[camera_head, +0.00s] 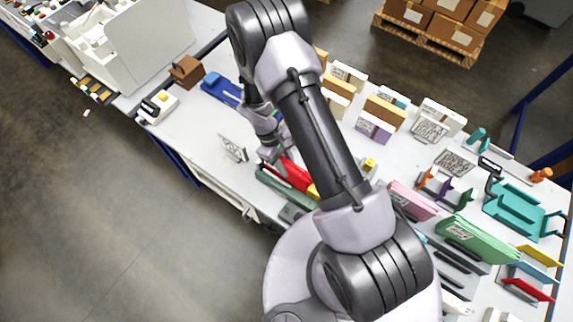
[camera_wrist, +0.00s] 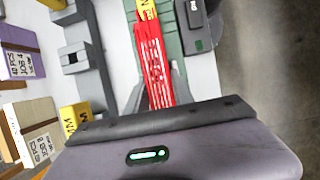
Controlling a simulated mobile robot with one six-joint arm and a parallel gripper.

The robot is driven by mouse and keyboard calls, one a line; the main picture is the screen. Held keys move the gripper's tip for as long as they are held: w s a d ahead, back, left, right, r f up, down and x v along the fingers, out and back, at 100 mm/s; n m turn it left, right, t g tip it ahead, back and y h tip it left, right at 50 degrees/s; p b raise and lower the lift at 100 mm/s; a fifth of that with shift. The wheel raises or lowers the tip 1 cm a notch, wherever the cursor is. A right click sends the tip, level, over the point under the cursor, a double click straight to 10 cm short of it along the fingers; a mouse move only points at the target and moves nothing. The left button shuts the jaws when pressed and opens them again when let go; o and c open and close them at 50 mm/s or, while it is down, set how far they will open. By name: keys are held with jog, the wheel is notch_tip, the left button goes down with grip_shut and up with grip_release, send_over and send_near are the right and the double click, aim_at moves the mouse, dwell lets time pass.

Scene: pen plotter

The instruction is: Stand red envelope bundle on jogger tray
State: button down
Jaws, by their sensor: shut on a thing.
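The red envelope bundle (camera_head: 294,174) is in my gripper (camera_head: 270,153), near the front edge of the table. In the wrist view the red bundle (camera_wrist: 153,62) shows white lines and a yellow tag at its far end. A grey-green tray (camera_head: 268,180), seemingly the jogger tray, is right beside and partly under the bundle. It also shows in the wrist view (camera_wrist: 173,47). I cannot tell whether the bundle touches it. My arm hides part of this area.
A small dark device (camera_wrist: 195,22) sits beside the bundle. Boxed bundles (camera_head: 376,128) stand along the table's far side. A grey printed plate (camera_head: 233,147) stands to the left. Pink (camera_head: 412,200) and green (camera_head: 478,240) bundles and a teal tray (camera_head: 515,212) are to the right.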

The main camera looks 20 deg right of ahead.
jog(key=shift+f, duration=0.1)
jog(key=c, duration=1.1)
grip_release()
notch_tip(320, 180, up, 28)
jog(key=w+a+m+t+y+p, duration=0.1)
jog(key=w+a+m+t+y, duration=0.1)
jog(key=w+a+m+t, duration=0.15)
jog(key=s+r+m+t+y, duration=0.1)
jog(key=s+r+m+t, duration=0.1)
jog(key=s+r, duration=0.3)
jog(key=s+r+m+t+y, duration=0.1)
jog(key=s+r+m+t, duration=0.1)
jog(key=s+r, duration=0.3)
jog(key=s+r+m+t, duration=0.2)
jog(key=s+r+m, duration=0.2)
jog(key=s+r, duration=0.1)
jog(key=shift+s+a+r+y, duration=0.1)
jog(key=shift+s+a+y, duration=0.1)
jog(key=shift+s+y, duration=0.35)
